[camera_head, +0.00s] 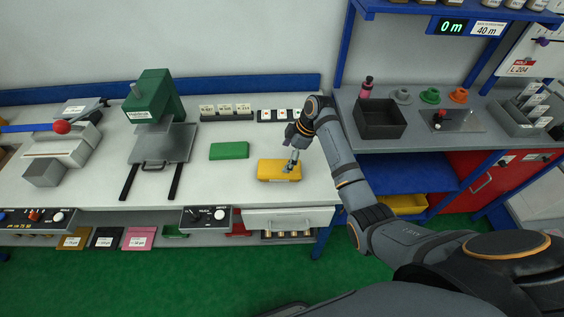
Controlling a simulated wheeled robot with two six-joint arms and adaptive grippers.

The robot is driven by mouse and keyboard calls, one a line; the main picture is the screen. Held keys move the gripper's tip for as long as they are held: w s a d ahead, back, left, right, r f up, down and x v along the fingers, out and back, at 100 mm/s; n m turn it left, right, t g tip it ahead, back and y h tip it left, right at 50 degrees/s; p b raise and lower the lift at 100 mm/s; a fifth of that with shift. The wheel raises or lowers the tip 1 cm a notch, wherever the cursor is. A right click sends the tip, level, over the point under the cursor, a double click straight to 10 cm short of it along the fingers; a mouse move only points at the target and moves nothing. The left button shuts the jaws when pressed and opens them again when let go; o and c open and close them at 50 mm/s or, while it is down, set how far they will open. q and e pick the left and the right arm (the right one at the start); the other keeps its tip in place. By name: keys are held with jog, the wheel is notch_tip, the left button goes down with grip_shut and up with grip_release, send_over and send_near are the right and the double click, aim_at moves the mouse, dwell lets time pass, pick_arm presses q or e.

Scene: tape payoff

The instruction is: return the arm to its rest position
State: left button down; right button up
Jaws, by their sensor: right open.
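My right arm reaches in from the lower right over the white bench (225,183). Its gripper (289,168) points down at the yellow block (270,172), over its right part. The gripper is open. I cannot tell whether the fingertips touch the yellow block. My left gripper is not in view.
A green block (229,150) lies left of the yellow one. A green press (155,97) with a grey plate stands further left. A dark bin (380,118) sits on the right-hand bench, near a blue upright post. Bare bench top lies around the two blocks.

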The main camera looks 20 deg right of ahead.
jog(key=v, duration=0.7)
jog(key=shift+r, duration=0.15)
